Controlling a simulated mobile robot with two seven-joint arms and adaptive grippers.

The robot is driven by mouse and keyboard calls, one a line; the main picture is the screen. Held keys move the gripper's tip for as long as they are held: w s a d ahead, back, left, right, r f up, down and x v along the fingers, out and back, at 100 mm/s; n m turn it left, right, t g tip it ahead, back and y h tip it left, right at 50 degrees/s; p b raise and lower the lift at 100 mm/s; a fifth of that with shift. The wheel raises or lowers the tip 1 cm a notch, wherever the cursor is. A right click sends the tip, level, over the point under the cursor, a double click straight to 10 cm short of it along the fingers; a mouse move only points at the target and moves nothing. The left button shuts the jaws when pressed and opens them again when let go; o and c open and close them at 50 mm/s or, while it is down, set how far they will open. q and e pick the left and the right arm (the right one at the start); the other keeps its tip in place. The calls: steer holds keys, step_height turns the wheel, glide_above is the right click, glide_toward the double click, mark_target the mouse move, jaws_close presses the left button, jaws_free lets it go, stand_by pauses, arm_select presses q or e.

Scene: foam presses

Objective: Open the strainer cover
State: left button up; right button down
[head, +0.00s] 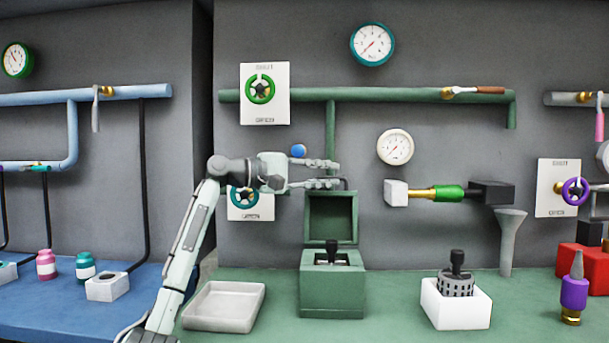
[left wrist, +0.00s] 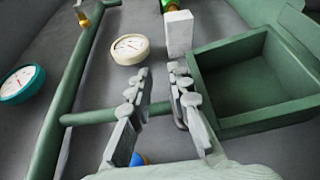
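The green strainer box (head: 331,297) stands on the green bench in the head view. Its cover (head: 331,217) stands upright at the back of the box, with its hollow inside facing me. A dark strainer handle (head: 331,252) shows in the box opening. My left gripper (head: 337,173) is just above the cover's top edge, its fingers pointing right and apart with a gap between them. A dark bar (head: 344,181) shows by the lower fingertip. In the left wrist view the open fingers (left wrist: 160,70) are beside the green cover (left wrist: 222,125). My right gripper is not in view.
A grey tray (head: 224,306) lies left of the box. A white block with a dark basket strainer (head: 457,284) stands to the right. Green pipe (head: 400,95), valve wheels, gauges and a green-handled fitting (head: 447,192) are on the wall behind. The bench between box and white block is clear.

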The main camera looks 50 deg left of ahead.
arm_select(q)
steer(key=v, duration=1)
steer(key=shift+s, duration=0.35)
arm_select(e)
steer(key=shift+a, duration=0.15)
arm_select(q)
steer(key=shift+a, duration=0.1)
